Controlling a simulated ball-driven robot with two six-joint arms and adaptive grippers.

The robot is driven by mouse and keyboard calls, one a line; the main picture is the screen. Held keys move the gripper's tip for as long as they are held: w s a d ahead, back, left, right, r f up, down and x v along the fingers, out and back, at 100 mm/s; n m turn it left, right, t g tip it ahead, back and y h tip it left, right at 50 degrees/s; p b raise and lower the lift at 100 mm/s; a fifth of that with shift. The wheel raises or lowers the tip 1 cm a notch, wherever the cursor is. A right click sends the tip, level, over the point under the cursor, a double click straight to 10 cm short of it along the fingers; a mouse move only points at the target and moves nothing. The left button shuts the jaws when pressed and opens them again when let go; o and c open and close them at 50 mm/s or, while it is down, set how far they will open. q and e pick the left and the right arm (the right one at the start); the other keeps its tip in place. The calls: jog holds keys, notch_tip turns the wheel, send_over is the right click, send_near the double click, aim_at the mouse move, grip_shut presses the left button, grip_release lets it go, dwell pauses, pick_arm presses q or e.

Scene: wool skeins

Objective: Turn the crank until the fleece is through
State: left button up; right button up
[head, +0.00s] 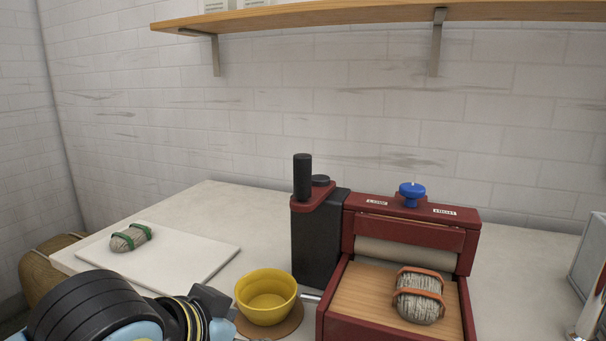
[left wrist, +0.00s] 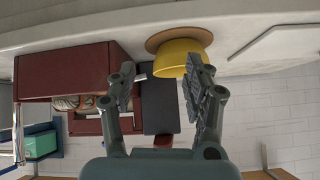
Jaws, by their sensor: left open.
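The red roller machine (head: 361,226) stands on the table at the right, with a pale roller (head: 408,254) across it. Its crank has a red arm (head: 314,200) and an upright black handle (head: 302,177), on top of a black housing (head: 317,245). A grey fleece skein with orange bands (head: 418,301) lies on the wooden feed board (head: 361,291) in front of the roller. My left gripper (head: 217,310) is low at the front, left of the bowl and apart from the crank. In the left wrist view its jaws (left wrist: 161,90) are open and empty.
A yellow bowl (head: 266,298) on a round brown mat (head: 288,328) stands left of the machine, near my left gripper. A green-banded skein (head: 130,237) lies on a white board (head: 187,258). A blue knob (head: 411,192) tops the machine. A wooden shelf (head: 350,13) hangs above.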

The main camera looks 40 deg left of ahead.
pick_arm(q)
jog(key=w+r+n+t+y, duration=0.1)
jog(key=w+r+t, duration=0.3)
jog(key=r, duration=0.3)
jog(key=t, duration=0.5)
send_near(299, 177)
jog(key=w, duration=0.1)
jog(key=shift+n+y, duration=0.4)
jog(key=shift+y, duration=0.2)
jog(key=x, duration=1)
jog(key=shift+w+d+p, duration=0.1)
jog(key=shift+w+p, duration=0.2)
jog(key=shift+p, duration=0.05)
jog(key=shift+f, duration=0.1)
grip_shut()
